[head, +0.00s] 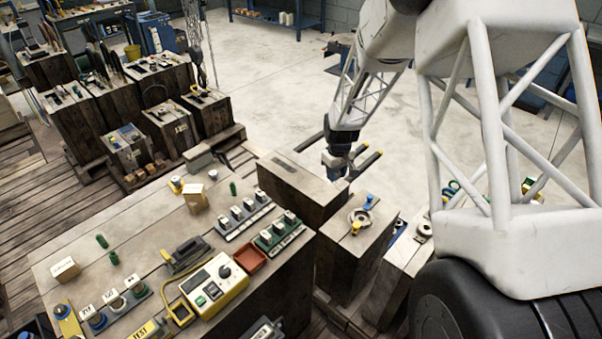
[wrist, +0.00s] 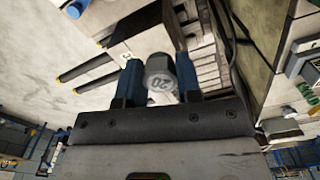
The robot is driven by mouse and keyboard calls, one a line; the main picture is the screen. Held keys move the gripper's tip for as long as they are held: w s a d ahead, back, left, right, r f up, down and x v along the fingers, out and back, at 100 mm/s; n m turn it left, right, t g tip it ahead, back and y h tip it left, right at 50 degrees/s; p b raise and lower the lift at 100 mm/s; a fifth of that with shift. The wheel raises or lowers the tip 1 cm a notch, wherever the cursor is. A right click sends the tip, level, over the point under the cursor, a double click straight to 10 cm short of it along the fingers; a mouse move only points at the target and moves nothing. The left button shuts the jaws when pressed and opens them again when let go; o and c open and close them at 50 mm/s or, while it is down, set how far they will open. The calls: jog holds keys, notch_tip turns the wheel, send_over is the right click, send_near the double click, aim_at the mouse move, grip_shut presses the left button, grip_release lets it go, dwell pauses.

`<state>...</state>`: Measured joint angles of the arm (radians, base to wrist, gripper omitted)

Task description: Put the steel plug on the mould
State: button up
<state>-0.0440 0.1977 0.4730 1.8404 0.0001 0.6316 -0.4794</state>
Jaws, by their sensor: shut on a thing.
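The steel plug (wrist: 158,72) is a short grey cylinder marked "20" on its end in the wrist view. My gripper (wrist: 159,78) is shut on it, with a blue finger on each side. In the head view my gripper (head: 340,165) hangs just beyond a dark-sided block with a pale top (head: 300,190), and the plug is too small to make out there. I cannot tell for sure which thing is the mould. A block with a round metal fitting (head: 360,217) on top stands right of and nearer than my gripper.
A bench at the front left bears a yellow-and-white tester (head: 215,288), a red tray (head: 251,259) and rows of small plugs. Dark bars with yellow tips (head: 371,161) lie close to my gripper. Tall dark blocks (head: 165,90) stand at the back left.

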notch_tip(320, 180, down, 15)
jog(key=shift+r, duration=0.15)
dwell(0.4)
send_over(326, 187)
jog(key=shift+w+a+f, duration=0.1)
jog(key=shift+f, duration=0.65)
jog(key=shift+f, duration=1.75)
jog(key=shift+f, duration=0.15)
jog(key=o, duration=1)
jog(key=shift+c, duration=0.2)
notch_tip(326, 187, up, 12)
